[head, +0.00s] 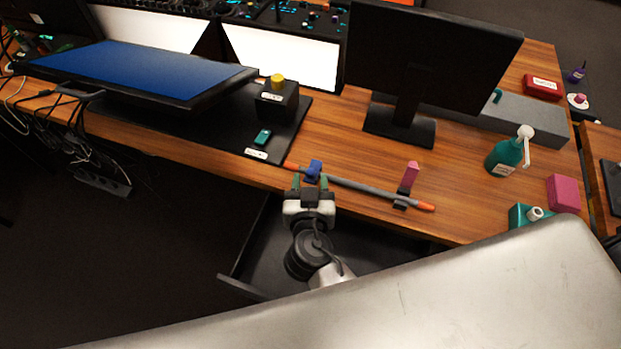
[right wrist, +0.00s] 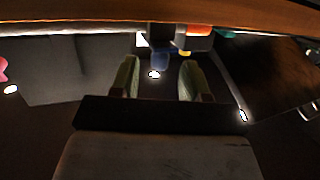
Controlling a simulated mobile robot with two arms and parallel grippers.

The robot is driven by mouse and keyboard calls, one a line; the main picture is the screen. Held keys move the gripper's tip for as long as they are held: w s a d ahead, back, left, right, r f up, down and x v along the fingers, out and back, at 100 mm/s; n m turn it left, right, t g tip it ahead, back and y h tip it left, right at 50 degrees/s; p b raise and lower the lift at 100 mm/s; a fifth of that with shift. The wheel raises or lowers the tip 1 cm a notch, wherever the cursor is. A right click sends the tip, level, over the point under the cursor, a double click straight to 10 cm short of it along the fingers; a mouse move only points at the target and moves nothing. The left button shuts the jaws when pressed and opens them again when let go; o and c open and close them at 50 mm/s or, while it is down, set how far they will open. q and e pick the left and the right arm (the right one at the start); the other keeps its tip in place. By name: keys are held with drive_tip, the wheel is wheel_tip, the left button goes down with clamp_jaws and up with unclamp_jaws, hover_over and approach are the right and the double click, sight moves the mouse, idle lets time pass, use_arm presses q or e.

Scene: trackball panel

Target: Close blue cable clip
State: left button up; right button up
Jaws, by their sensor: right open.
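The blue cable clip (head: 315,167) sits near the front edge of the wooden desk, on the left part of a grey cable (head: 365,188) with orange ends. It also shows as a blue shape in the right wrist view (right wrist: 160,62). I cannot tell whether its flap is raised or folded. My right gripper (head: 310,181) is open just in front of the clip. In the right wrist view its two green-tipped fingers (right wrist: 160,78) are apart, with the clip beyond and between them. My left gripper is not in view.
A pink clip (head: 409,178) stands raised at the cable's right part. A dark open drawer (head: 262,245) lies below the desk edge. A monitor (head: 425,60) stands behind, a teal pump bottle (head: 505,155) at right. A black mat with a teal object (head: 263,136) is left.

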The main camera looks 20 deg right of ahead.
drive_tip(key=b+v, duration=0.2)
drive_tip(key=v, duration=0.7)
drive_tip(key=shift+s, duration=0.3)
